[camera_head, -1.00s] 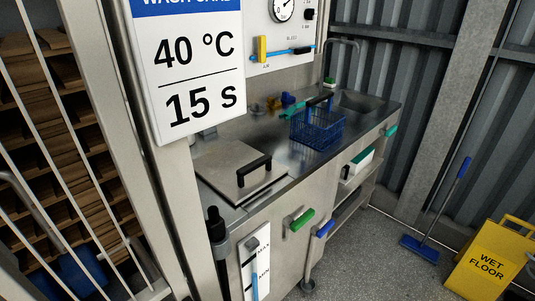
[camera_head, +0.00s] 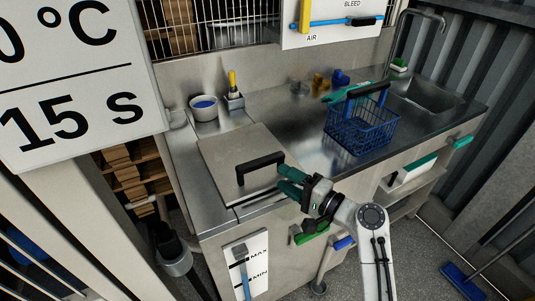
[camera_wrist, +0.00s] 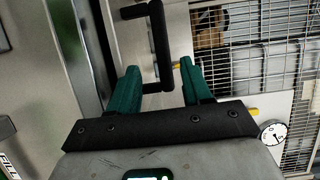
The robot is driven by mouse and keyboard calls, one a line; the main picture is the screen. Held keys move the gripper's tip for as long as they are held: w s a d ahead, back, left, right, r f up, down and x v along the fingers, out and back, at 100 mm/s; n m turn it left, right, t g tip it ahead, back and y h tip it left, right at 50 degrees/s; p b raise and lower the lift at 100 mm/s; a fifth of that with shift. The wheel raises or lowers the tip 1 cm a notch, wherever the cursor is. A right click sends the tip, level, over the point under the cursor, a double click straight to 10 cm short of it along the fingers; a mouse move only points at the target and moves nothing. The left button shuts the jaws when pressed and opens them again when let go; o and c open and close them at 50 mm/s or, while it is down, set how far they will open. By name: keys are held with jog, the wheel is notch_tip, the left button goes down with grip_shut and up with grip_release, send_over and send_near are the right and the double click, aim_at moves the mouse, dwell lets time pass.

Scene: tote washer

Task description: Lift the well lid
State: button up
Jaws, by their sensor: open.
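The well lid (camera_head: 222,152) is a flat square steel plate lying level in the counter at the left, with a black bar handle (camera_head: 259,167) near its front edge. My gripper (camera_head: 283,181) is open and empty, its green fingers pointing left just beside the handle's right end. In the wrist view the black handle (camera_wrist: 160,42) stands ahead of the gap between the two green fingertips (camera_wrist: 160,76). Its near end lines up between them. I cannot tell whether a finger touches it.
A blue wire basket (camera_head: 362,128) with a dark handle stands on the counter to the right, before the sink (camera_head: 432,92). A green handle (camera_head: 311,236) projects from the front panel below my gripper. A yellow valve handle (camera_head: 306,20) is on the back panel.

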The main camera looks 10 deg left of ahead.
jog(key=shift+w+a+r, duration=0.2)
jog(key=shift+w+a, duration=0.15)
jog(key=shift+w, duration=0.05)
send_over(256, 173)
jog(key=shift+s, duration=0.1)
jog(key=shift+f, duration=0.1)
jog(key=shift+d, duration=0.1)
grip_shut()
dwell(0.4)
